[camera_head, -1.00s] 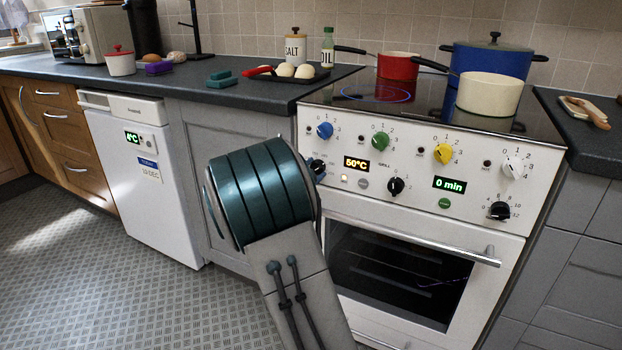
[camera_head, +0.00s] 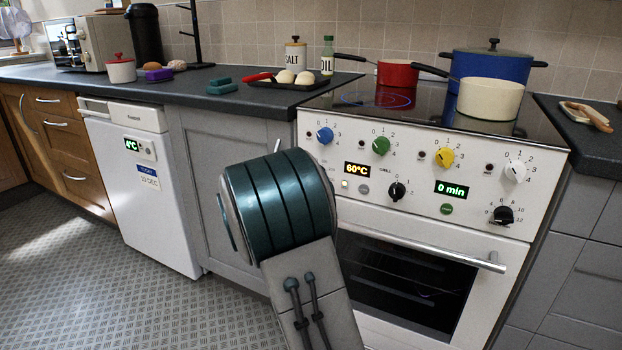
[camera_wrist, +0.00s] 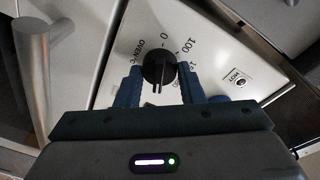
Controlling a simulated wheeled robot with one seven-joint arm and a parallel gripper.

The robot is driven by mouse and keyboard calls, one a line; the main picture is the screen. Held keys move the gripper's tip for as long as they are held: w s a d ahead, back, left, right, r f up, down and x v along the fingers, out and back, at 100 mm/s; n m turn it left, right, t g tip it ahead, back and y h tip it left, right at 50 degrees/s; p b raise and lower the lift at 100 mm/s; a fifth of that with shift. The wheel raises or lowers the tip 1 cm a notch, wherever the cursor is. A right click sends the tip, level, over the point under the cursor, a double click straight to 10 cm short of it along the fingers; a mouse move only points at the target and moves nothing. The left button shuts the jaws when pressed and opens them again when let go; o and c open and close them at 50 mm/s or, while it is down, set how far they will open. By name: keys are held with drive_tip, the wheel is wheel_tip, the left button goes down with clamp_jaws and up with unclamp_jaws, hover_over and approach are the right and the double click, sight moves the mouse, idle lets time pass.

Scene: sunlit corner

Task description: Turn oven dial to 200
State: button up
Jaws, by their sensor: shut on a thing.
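The black oven dial (camera_wrist: 158,70) shows in the wrist view on the white panel, beside printed marks reading OVEN °C, 0 and 100. My gripper (camera_wrist: 161,80) is shut on it, with a blue finger on each side. Which mark the dial points to is hard to read. In the head view my dark teal wrist hides the dial and the fingers.
The oven door handle (camera_head: 424,246) runs below the panel; a metal bar (camera_wrist: 33,75) stands at left in the wrist view. Other knobs, including the black grill knob (camera_head: 397,191), are to the right. Pots, including the red one (camera_head: 405,73), stand on the hob.

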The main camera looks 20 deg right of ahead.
drive_tip(key=shift+s+d, duration=0.1)
drive_tip(key=shift+d, duration=0.05)
drive_tip(key=o, duration=1)
drive_tip(key=shift+s+a, duration=0.15)
drive_tip(key=shift+a, duration=0.35)
drive_tip(key=p+v, duration=0.4)
drive_tip(key=v, duration=0.9)
drive_tip(key=shift+d+r, duration=0.1)
drive_tip(key=shift+d, duration=0.05)
